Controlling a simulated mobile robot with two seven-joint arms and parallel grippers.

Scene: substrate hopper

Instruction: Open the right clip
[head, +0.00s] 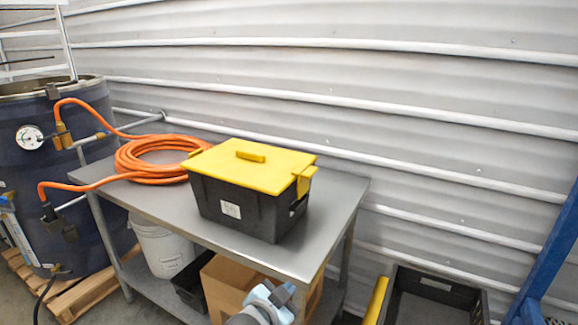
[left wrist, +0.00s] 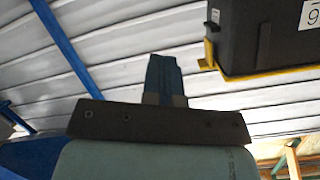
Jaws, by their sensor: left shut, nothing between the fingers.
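The black box with a yellow lid (head: 240,205) stands on the metal table. The right clip (head: 304,182) is yellow and sits at the lid's right edge; whether it is latched is hard to tell. The left clip (head: 195,153) shows only in part. My left gripper (head: 283,294) is low in the head view, in front of and below the box, apart from it. In the left wrist view its blue fingers (left wrist: 163,78) are together and empty. The box (left wrist: 255,35) appears upside down there at upper right, with a yellow clip (left wrist: 208,55) at its edge. My right gripper is not in view.
A coiled orange hose (head: 150,160) lies behind the box, running to a dark drum (head: 55,170). A cardboard box (head: 235,290) and white bucket (head: 162,248) stand under the table (head: 130,195). A black crate (head: 435,285) is at lower right. The tabletop right of the box is clear.

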